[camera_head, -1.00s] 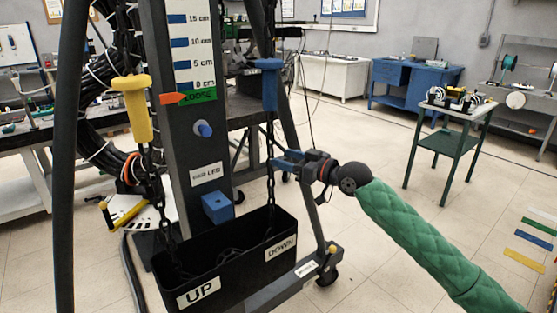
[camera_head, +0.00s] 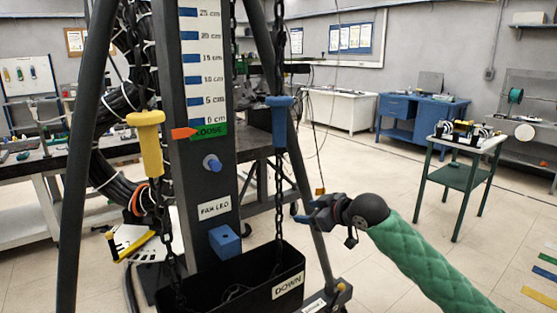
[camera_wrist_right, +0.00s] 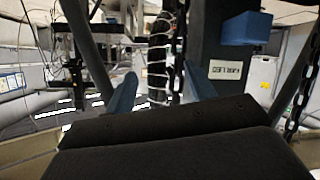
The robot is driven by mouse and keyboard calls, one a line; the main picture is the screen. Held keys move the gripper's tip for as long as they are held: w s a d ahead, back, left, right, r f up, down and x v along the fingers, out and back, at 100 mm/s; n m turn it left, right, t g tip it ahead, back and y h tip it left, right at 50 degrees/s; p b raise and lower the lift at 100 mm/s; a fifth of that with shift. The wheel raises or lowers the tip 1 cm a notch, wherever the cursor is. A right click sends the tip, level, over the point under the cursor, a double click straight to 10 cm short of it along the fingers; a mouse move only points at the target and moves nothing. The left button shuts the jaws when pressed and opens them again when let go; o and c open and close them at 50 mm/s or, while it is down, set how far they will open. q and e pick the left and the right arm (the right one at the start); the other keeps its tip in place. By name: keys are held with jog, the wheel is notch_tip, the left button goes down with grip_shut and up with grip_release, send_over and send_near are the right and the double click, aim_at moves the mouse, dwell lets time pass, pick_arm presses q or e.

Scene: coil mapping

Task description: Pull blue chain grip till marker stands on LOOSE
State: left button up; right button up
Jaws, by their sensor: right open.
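The blue chain grip (camera_head: 279,118) hangs upright on its chain, right of the dark post. The orange marker (camera_head: 183,133) points at the green LOOSE band (camera_head: 210,131), just under the 0 cm line. The yellow grip (camera_head: 148,142) hangs on the other chain, left of the post. My right gripper (camera_head: 309,213) is open and empty, right of the blue grip's chain and well below the grip. In the right wrist view its blue fingers (camera_wrist_right: 160,90) are spread with no chain between them. A chain (camera_wrist_right: 297,100) runs at that view's right edge. My left gripper is out of view.
The black chain bin (camera_head: 232,281) with a DOWN label stands below the chains. A blue block (camera_head: 224,241) and a blue knob (camera_head: 212,163) stick out from the post. A frame leg (camera_head: 305,190) slants behind my right gripper. Open floor lies to the right.

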jog(key=s+d+f+m+g+h, duration=0.1)
jog(key=s+d+f+m+h, duration=0.25)
jog(key=s+f, duration=0.75)
jog(key=s+d+f+m+g+h, duration=0.1)
jog(key=s+d+f+m+h, duration=0.25)
jog(key=s+f, duration=0.7)
jog(key=s+f+m+g, duration=0.1)
jog(key=s+f+g, duration=0.2)
jog(key=s+f, duration=0.6)
jog(key=s+a+f+m+g, duration=0.1)
jog(key=s+f+g, duration=0.2)
jog(key=s+f, duration=0.7)
jog(key=s, duration=0.8)
jog(key=shift+a, duration=0.2)
